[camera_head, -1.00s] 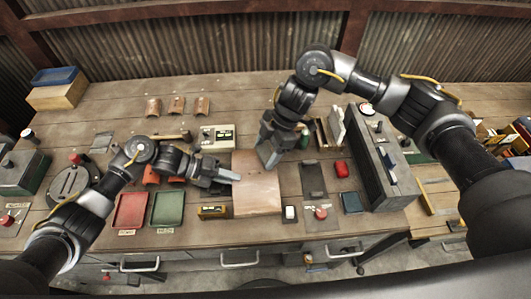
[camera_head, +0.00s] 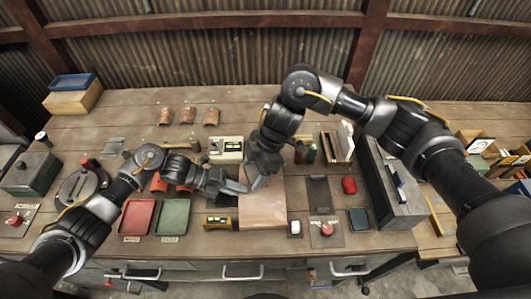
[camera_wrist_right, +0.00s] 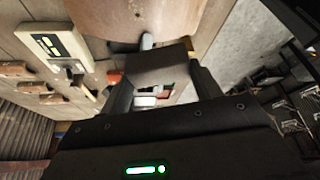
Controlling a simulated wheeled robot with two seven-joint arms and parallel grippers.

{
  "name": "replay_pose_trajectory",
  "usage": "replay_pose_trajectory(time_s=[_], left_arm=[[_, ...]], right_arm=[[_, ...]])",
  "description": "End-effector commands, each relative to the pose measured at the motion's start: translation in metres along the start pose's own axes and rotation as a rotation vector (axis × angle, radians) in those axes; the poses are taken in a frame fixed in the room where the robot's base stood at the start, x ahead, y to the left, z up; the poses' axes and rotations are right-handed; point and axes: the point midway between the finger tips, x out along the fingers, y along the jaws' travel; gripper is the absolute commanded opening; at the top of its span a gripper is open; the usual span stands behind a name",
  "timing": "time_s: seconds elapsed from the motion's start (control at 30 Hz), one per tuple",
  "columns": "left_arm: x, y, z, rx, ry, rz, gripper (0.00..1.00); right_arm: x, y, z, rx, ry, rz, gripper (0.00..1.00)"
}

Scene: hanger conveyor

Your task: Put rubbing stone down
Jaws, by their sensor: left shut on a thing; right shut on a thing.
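A flat tan panel (camera_head: 263,212) lies at the front middle of the bench; its edge also shows in the right wrist view (camera_wrist_right: 145,18). My right gripper (camera_head: 258,181) is low over the panel's back part. It is shut on a dark grey block (camera_wrist_right: 160,66), which looks like the rubbing stone. Whether the block touches the panel cannot be told. My left gripper (camera_head: 236,187) is at the panel's left edge, close to the right gripper. It appears shut on that edge, but the grip itself is partly hidden.
Left of the panel are a red tray (camera_head: 137,217), a green tray (camera_head: 171,216) and a yellow-black box (camera_head: 218,222). On the right are a white item (camera_head: 295,228), a dark plate (camera_head: 319,193), a red object (camera_head: 349,185) and a long grey box (camera_head: 390,190).

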Motion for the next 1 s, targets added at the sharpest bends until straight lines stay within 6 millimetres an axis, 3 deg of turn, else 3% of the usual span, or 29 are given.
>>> replay_pose_trajectory(time_s=[0.03,0.1,0.3,0.4,0.7,0.87,1.0], left_arm=[[0.003,0.001,-0.002,-0.006,0.005,0.0,0.0],[0.003,0.001,-0.002,-0.006,0.005,0.0,0.0],[0.003,0.001,-0.002,-0.005,0.005,0.0,0.0],[0.003,0.001,-0.002,-0.005,0.005,0.0,0.0],[0.003,0.001,-0.002,-0.005,0.004,0.0,0.0],[0.003,0.001,-0.002,-0.005,0.004,0.0,0.0],[0.003,0.001,-0.002,-0.005,0.004,0.0,0.0]], right_arm=[[0.003,0.01,-0.02,0.017,0.002,0.011,0.3],[0.004,0.028,-0.042,0.069,0.003,0.034,0.3],[-0.001,0.087,-0.081,0.269,0.002,0.12,0.3],[-0.007,0.118,-0.09,0.395,0.002,0.174,0.3],[-0.019,0.188,-0.075,0.766,0.004,0.332,0.3],[-0.02,0.218,-0.043,0.998,0.007,0.439,0.3],[-0.017,0.233,-0.005,1.208,0.004,0.533,0.3]])
